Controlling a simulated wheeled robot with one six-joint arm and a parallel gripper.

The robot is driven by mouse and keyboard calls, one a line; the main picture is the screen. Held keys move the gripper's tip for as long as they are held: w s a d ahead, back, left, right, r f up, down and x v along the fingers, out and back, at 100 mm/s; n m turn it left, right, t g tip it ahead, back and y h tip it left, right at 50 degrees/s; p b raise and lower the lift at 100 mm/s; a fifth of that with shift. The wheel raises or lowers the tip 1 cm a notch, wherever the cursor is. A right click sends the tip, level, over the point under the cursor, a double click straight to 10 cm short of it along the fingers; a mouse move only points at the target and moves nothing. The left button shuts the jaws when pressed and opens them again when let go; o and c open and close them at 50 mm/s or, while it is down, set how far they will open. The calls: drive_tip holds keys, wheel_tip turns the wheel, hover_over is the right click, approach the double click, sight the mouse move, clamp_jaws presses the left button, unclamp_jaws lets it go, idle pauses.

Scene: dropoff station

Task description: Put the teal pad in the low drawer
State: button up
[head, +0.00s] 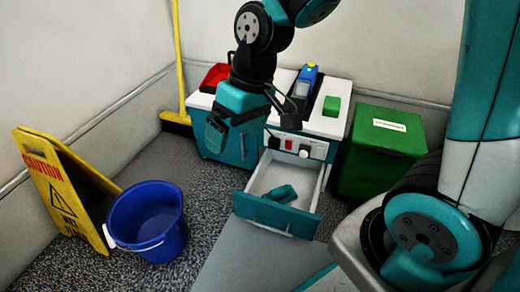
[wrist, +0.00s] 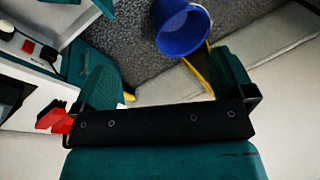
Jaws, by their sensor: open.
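The teal pad (head: 281,194) lies inside the open low drawer (head: 300,182), near its front panel. The drawer is pulled out from the white and teal cabinet and has a pale inside and a teal front. My gripper (head: 252,122) is open and empty, above and behind the drawer in the head view, in front of the cabinet top. In the wrist view its two teal fingers stand wide apart with nothing between them (wrist: 165,75). The pad cannot be made out in the wrist view.
A green block (head: 331,106) and a blue device (head: 304,82) are on the cabinet top, with a red dustpan (head: 214,77) at left. A green bin (head: 380,153) stands right of the drawer. A blue bucket (head: 148,220) and a yellow caution sign (head: 62,190) stand left.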

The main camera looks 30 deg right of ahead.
drive_tip(key=s+a+r+n, duration=0.1)
drive_tip(key=s+r, duration=0.2)
drive_tip(key=s, duration=0.3)
drive_tip(key=s+a+r+n, duration=0.1)
drive_tip(key=s+r+n, duration=0.1)
drive_tip(key=s, duration=0.4)
drive_tip(key=shift+s+a+r+y, duration=0.2)
drive_tip(key=shift+a+r+y, duration=0.2)
drive_tip(key=shift+r, duration=0.2)
drive_tip(key=shift+s+r, duration=0.1)
drive_tip(key=shift+r, duration=0.05)
